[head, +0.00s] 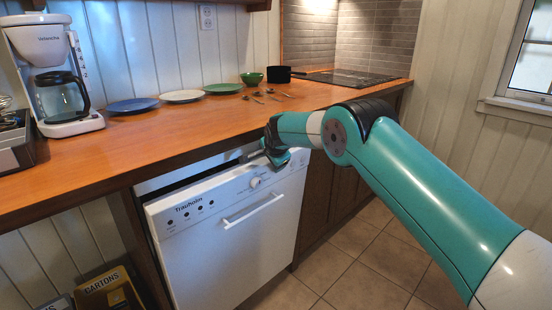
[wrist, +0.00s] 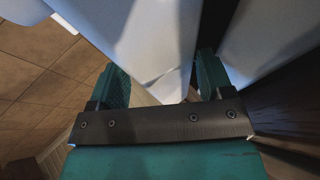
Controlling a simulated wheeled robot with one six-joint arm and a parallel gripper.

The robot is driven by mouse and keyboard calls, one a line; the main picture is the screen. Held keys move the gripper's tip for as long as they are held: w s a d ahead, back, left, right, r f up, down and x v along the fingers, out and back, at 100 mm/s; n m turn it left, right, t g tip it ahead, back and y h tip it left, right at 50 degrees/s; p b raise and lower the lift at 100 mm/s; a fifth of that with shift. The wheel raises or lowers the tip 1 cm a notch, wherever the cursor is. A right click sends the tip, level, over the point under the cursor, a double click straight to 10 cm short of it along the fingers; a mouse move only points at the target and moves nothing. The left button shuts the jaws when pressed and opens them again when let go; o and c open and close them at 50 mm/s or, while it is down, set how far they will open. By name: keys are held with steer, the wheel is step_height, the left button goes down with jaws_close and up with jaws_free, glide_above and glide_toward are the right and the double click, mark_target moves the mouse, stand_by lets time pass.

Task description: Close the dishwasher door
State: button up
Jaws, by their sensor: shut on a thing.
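The white dishwasher door (head: 230,240) stands nearly upright under the counter. Its top edge leans out a little, leaving a dark gap to the dishwasher body behind it. A bar handle and a knob show on its front. My gripper (head: 272,152) is at the top edge of the door, toward its right end. In the wrist view the white door (wrist: 145,45) lies between the two green fingers of my gripper (wrist: 165,80), which is shut on the door's edge. The exact contact is partly hidden.
The wooden counter (head: 190,125) overhangs just above the door. On it are a coffee maker (head: 60,75), plates (head: 182,96), a green bowl (head: 252,78), a black pot (head: 279,74) and several utensils (head: 272,92). Tiled floor (head: 360,260) is clear to the right.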

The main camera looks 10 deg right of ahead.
steer(key=shift+d+f, duration=0.1)
steer(key=shift+f, duration=0.4)
steer(key=o, duration=1)
steer(key=shift+f, duration=0.1)
steer(key=shift+r, duration=0.3)
steer(key=shift+s+r, duration=0.2)
steer(key=shift+r, duration=0.25)
steer(key=v, duration=1.6)
steer(key=shift+s, duration=0.15)
